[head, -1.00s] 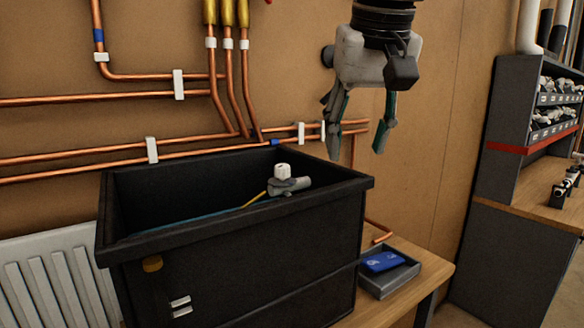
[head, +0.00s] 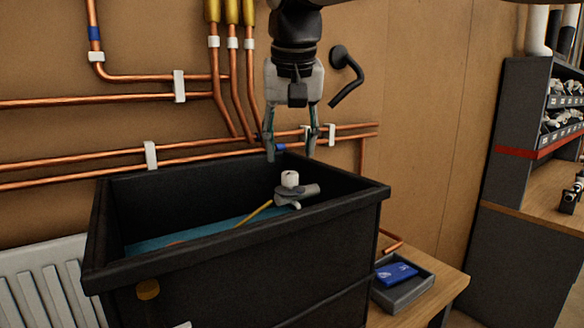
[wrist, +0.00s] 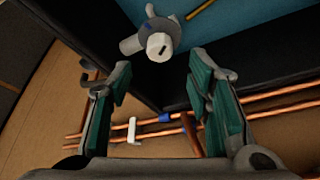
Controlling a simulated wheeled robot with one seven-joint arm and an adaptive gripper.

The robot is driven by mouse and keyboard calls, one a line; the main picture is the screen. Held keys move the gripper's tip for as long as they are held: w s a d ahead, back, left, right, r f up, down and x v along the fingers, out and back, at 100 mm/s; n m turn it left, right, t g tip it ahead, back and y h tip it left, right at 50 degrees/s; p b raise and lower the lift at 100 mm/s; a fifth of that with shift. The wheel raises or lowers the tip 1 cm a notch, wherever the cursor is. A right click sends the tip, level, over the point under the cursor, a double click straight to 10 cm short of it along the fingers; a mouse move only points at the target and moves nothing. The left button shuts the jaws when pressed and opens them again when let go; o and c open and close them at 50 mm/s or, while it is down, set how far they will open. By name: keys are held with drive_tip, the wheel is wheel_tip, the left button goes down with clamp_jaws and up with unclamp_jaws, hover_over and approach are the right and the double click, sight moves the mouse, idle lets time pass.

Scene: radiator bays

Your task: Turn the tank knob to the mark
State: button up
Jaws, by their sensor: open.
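The tank (head: 250,243) is a black open box with blue water inside. The tank knob (head: 290,179) is a small white cap on a grey valve body (head: 297,194) inside the tank, near its right end. A yellow rod runs down-left from the valve. In the wrist view the white knob (wrist: 158,46) shows a dark line on its face, and a blue patch (wrist: 148,26) lies on the grey body beside it. My gripper (head: 291,159) points down above the knob, apart from it. Its teal-padded fingers are spread with nothing between them.
Copper pipes (head: 60,157) run along the wall behind the tank. A black hook (head: 345,77) is on the wall right of my gripper. A grey tray (head: 405,291) with a blue item stands right of the tank. The tank's rim surrounds the valve.

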sight(290, 173)
drive_tip(key=x, duration=0.5)
drive_tip(key=shift+f+p, duration=0.3)
drive_tip(key=shift+f, duration=0.1)
clamp_jaws()
